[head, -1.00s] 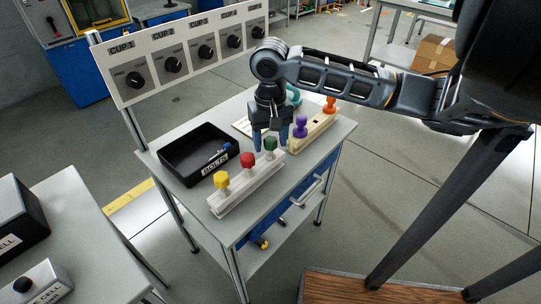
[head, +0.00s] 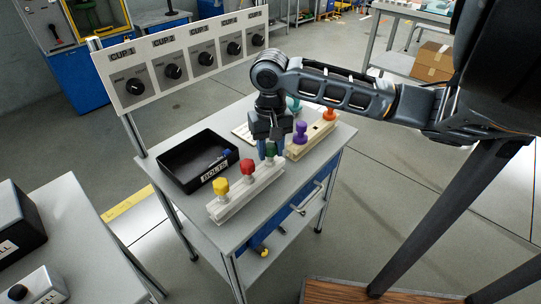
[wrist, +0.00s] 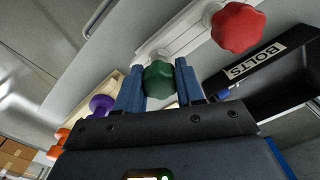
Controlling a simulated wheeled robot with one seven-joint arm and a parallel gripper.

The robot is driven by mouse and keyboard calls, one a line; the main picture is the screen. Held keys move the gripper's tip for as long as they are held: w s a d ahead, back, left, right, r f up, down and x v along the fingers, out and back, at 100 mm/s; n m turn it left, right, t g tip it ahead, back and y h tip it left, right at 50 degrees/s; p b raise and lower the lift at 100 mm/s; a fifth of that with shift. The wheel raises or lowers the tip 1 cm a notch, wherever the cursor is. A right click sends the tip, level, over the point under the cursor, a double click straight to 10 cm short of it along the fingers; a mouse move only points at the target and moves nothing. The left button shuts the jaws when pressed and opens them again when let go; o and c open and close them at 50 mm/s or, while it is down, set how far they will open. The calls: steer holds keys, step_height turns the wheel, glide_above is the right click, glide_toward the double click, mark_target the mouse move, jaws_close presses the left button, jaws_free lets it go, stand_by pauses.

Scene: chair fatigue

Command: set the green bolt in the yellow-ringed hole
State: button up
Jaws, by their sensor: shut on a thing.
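The green bolt (head: 270,150) stands at the far right end of the white rack (head: 236,204). My gripper (head: 267,152) is down over it with its blue fingers on either side of the knob. The wrist view shows the green knob (wrist: 159,80) held between the two fingers, with the rack just behind it. The bolt looks still seated in the rack; its shank is hidden. I cannot make out a yellow-ringed hole in either view.
A red bolt (head: 247,167) and a yellow bolt (head: 221,187) share the rack. A cream block with purple (head: 300,130) and orange (head: 329,114) bolts stands to the right. The black BOLTS tray (head: 187,179) is left. A cup-dial panel (head: 187,62) rises behind.

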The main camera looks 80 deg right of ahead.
steer(key=shift+r, duration=0.15)
steer(key=shift+r+p, duration=2.35)
steer(key=shift+r, duration=0.1)
steer(key=shift+r+p, duration=1.9)
steer(key=shift+r, duration=0.15)
steer(key=shift+w, duration=0.15)
